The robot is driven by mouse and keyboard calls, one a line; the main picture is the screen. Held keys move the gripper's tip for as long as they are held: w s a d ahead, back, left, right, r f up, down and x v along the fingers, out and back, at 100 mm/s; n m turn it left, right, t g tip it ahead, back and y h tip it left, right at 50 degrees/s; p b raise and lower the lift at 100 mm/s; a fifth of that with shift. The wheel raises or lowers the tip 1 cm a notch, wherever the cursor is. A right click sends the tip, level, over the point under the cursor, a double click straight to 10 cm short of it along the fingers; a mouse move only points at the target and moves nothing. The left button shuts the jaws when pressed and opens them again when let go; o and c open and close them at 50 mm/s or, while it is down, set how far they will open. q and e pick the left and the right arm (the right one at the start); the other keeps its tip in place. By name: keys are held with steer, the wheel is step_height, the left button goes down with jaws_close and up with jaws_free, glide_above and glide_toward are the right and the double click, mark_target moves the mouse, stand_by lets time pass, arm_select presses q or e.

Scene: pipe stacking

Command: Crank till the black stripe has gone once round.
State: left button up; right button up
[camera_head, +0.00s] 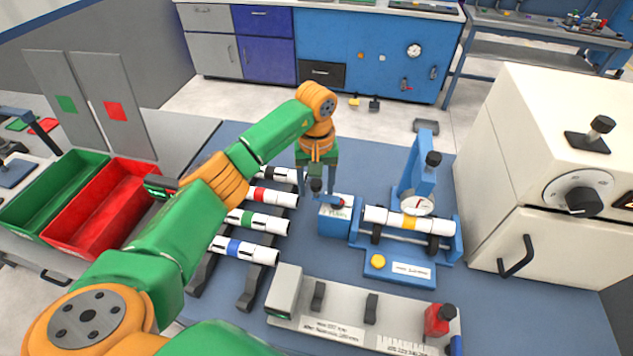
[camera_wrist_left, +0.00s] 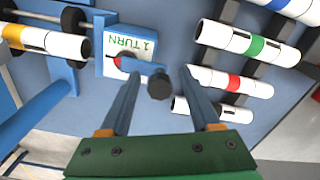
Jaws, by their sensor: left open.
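A white pipe with a yellow band (camera_head: 410,222) lies across the rollers of a blue stand (camera_head: 452,246); it also shows in the left wrist view (camera_wrist_left: 60,45), where a dark mark shows on its white part. At the pipe's left end is a blue box (camera_head: 335,222) with a white "1 TURN" label (camera_wrist_left: 130,42). A crank with a red hub and a black knob (camera_wrist_left: 160,85) is on the box. My left gripper (camera_wrist_left: 160,76) is open, its fingers on either side of the knob, with gaps visible. My right gripper is out of view.
A rack left of the box holds several pipes with red (camera_head: 272,197), green (camera_head: 258,220) and blue bands (camera_head: 245,250). A blue press with a gauge (camera_head: 416,203) stands behind the pipe. A grey fixture (camera_head: 345,315) is in front. A white oven (camera_head: 550,170) stands right.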

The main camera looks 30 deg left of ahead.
arm_select(q)
jaws_close()
steer(key=shift+s, duration=0.1)
